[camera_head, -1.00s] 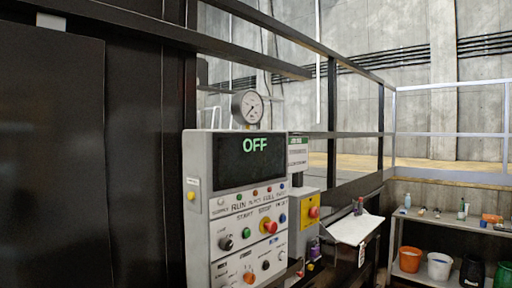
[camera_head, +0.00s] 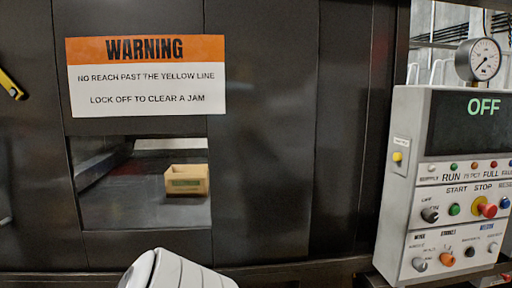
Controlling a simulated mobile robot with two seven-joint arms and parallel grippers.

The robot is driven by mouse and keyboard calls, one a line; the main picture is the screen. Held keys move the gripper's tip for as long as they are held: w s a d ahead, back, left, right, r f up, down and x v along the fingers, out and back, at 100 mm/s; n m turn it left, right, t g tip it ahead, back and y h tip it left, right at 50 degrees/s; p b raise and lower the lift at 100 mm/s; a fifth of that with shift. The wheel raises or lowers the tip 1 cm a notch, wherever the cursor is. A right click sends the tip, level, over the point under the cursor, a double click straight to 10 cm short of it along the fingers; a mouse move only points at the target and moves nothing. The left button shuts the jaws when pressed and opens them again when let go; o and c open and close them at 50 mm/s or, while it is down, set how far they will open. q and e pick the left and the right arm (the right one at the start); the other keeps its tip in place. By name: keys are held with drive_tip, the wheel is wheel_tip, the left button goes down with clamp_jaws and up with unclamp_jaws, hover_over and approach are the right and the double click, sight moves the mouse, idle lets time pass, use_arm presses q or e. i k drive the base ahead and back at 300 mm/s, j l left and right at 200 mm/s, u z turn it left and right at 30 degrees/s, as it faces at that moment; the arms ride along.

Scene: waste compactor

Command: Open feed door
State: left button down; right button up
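A dark steel front panel (camera_head: 265,150) of the compactor fills the left and middle of the head view. A rectangular opening or window (camera_head: 130,215) sits low in it, under a white and orange warning sign (camera_head: 146,76). Through it I see a cardboard box (camera_head: 186,180) on a grey floor; I cannot tell whether clear glazing covers it. A yellow bar (camera_head: 11,84), possibly a handle, is cut off at the left edge. Which part is the feed door is not clear. A white rounded part of mine shows at the bottom; neither gripper is in view.
A grey control box (camera_head: 446,180) stands at the right, its screen reading OFF, with several buttons and knobs. A pressure gauge (camera_head: 479,60) is above it. A dark rail runs along the bottom of the panel.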

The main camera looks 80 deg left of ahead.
sight(261, 151)
drive_tip(key=u, duration=3.1)
drive_tip(key=i+j+z, duration=0.15)
drive_tip(key=j, duration=0.2)
drive_tip(key=i, duration=0.05)
